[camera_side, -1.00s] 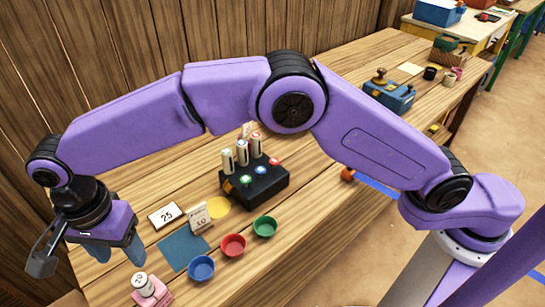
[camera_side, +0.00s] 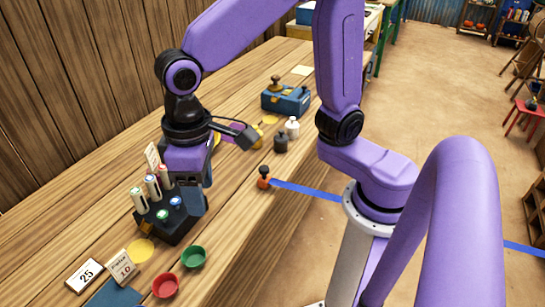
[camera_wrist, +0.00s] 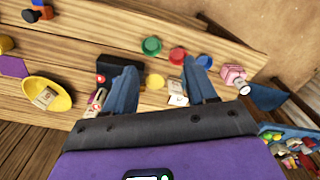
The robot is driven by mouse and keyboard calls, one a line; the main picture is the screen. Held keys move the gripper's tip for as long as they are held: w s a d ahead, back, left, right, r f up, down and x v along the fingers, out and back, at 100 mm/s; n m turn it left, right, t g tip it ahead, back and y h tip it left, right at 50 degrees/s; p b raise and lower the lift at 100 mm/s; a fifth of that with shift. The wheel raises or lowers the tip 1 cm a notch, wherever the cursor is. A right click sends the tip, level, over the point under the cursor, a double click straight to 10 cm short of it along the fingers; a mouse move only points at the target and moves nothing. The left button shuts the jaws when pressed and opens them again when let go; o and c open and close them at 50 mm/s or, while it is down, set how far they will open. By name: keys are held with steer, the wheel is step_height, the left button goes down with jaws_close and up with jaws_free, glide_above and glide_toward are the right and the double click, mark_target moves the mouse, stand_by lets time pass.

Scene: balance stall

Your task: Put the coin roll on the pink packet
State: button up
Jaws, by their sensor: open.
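My gripper (camera_side: 188,195) is open, fingers pointing down, over or beside the black holder (camera_side: 180,226) in the side view. In the wrist view its two blue fingers (camera_wrist: 162,88) stand apart with nothing held between them. Several pale rolls (camera_side: 153,186) with coloured ends stand at the holder. The pink packet (camera_wrist: 232,73) lies right of the fingers in the wrist view, with a small white cylinder (camera_wrist: 243,88) at its lower edge; whether they touch is unclear. The packet is outside the side view now. I cannot tell which pale piece is the coin roll.
Green (camera_side: 194,257) and red (camera_side: 165,286) bowls and a "25" card (camera_side: 85,275) lie near the holder. A yellow dish (camera_wrist: 62,100) with a beige piece in it lies left in the wrist view. A blue scale (camera_side: 286,100) stands farther back.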

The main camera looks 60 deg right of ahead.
steer(key=s+d+f+n, duration=0.1)
steer(key=s+d+n, duration=0.2)
steer(key=s+d, duration=0.2)
steer(key=s+d+f+n, duration=0.1)
steer(key=s+d+n, duration=0.3)
steer(key=d, duration=0.8)
steer(key=shift+s+d+f, duration=0.15)
steer(key=shift+s+f, duration=0.2)
steer(key=shift+s, duration=0.9)
